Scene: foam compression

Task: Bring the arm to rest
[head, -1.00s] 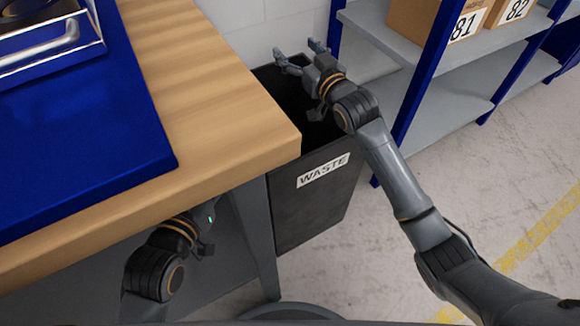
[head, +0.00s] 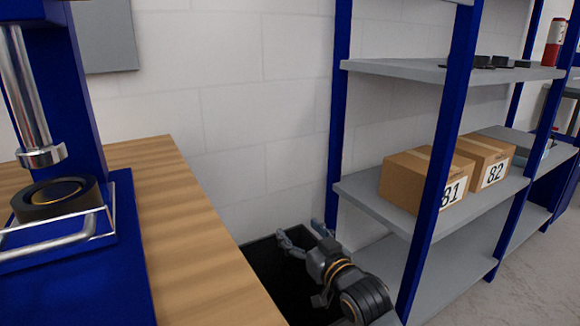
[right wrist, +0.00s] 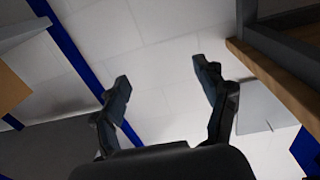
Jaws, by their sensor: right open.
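My right gripper (head: 300,238) is open and empty in the head view. It is over the dark waste bin (head: 262,262), between the wooden table and the blue shelf rack. In the right wrist view its two fingers (right wrist: 160,85) stand apart with nothing between them, and the white wall shows behind. My left gripper is out of the head view now.
The wooden table (head: 190,215) carries a blue press (head: 70,100) with a dark ring (head: 55,200) under its ram. The rack (head: 345,120) holds boxes marked 81 (head: 420,182) and 82 (head: 488,160). Its blue posts stand close to my right arm.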

